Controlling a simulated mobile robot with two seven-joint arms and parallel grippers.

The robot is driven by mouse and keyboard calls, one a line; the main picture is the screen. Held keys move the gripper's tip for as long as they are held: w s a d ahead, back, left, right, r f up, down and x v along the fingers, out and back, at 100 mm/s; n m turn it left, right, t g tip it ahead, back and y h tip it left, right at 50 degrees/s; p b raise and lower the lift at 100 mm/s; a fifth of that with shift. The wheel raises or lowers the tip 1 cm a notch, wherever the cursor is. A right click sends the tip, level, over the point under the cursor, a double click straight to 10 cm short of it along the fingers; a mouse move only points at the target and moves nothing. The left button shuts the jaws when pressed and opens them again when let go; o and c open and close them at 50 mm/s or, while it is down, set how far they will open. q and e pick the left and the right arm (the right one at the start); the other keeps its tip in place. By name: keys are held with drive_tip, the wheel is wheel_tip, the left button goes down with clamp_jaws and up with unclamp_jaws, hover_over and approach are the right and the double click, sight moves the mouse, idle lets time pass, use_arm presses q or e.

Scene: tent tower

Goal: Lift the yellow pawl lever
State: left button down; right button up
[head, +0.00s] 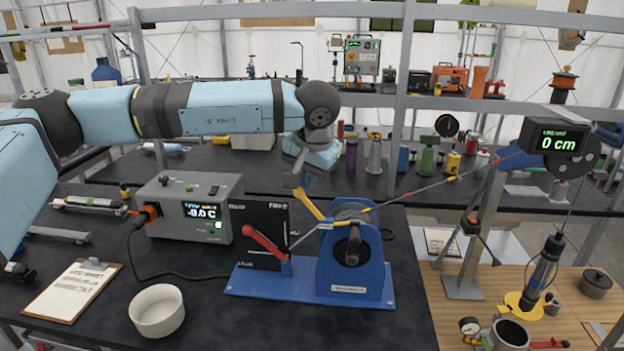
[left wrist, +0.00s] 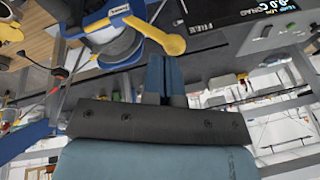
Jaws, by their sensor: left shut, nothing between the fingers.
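The yellow pawl lever (head: 308,204) sits on the blue winch (head: 350,262) and slants up to the left from beside the drum. In the left wrist view the lever (left wrist: 158,36) has a rounded, wide end and lies just beyond my fingertips. My left gripper (head: 301,184) hangs just above the lever's upper end. Its two blue fingers (left wrist: 164,60) are together with nothing between them. Whether they touch the lever I cannot tell. My right gripper is in neither view.
A red lever (head: 262,243) stands before a black panel (head: 268,218) left of the winch. A grey box with a display (head: 190,210), a white bowl (head: 157,311) and a clipboard (head: 72,290) are further left. A line runs from the winch toward a post with a "0 cm" display (head: 560,141).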

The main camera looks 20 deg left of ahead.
use_arm(q)
drive_tip(key=shift+d, duration=0.2)
drive_tip(key=shift+w+d+f, duration=0.15)
drive_tip(key=shift+w+d, duration=0.05)
drive_tip(key=shift+d, duration=0.35)
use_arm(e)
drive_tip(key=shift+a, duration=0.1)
